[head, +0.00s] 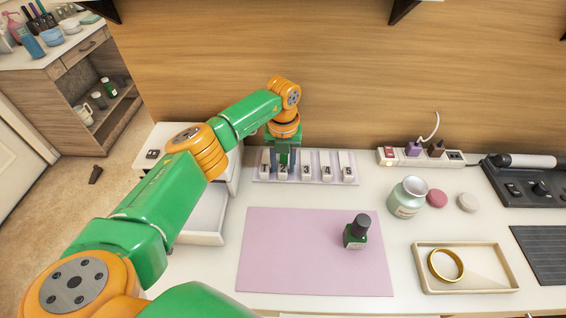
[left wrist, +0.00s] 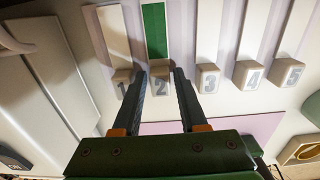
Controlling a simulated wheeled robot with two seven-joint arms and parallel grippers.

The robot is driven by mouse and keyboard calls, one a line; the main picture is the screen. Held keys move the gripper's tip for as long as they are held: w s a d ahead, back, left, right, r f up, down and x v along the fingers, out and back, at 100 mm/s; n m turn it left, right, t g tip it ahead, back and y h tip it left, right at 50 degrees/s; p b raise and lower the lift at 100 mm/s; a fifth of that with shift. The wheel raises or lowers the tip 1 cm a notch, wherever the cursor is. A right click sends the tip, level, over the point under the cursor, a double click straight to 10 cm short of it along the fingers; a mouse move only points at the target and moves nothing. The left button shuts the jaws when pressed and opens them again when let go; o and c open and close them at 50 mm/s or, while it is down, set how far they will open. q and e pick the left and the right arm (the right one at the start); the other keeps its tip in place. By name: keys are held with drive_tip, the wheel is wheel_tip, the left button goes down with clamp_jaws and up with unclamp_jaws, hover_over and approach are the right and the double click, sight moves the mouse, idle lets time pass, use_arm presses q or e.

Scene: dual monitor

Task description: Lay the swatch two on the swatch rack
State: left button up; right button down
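Swatch two (left wrist: 155,32) has a green strip and a block marked 2. It lies in line with its neighbours in the rack, between swatches one and three. It also shows in the head view as a block (head: 283,173). My left gripper (left wrist: 161,74) is over the rack, its dark fingers on either side of that block with what look like slim gaps. My right gripper is not in view.
White swatches one (left wrist: 115,35), three (left wrist: 205,30), four and five flank it closely. A green polish bottle (head: 356,232) stands on the lilac mat (head: 290,250). A tray (head: 422,283) with a gold ring (head: 445,265), a jar (head: 408,197) and a power strip (head: 420,157) are to the right.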

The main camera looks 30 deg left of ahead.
sight(283, 167)
use_arm(q)
wheel_tip(283, 167, up, 12)
drive_tip(key=shift+r, duration=0.2)
drive_tip(key=shift+f, duration=0.1)
idle(0.6)
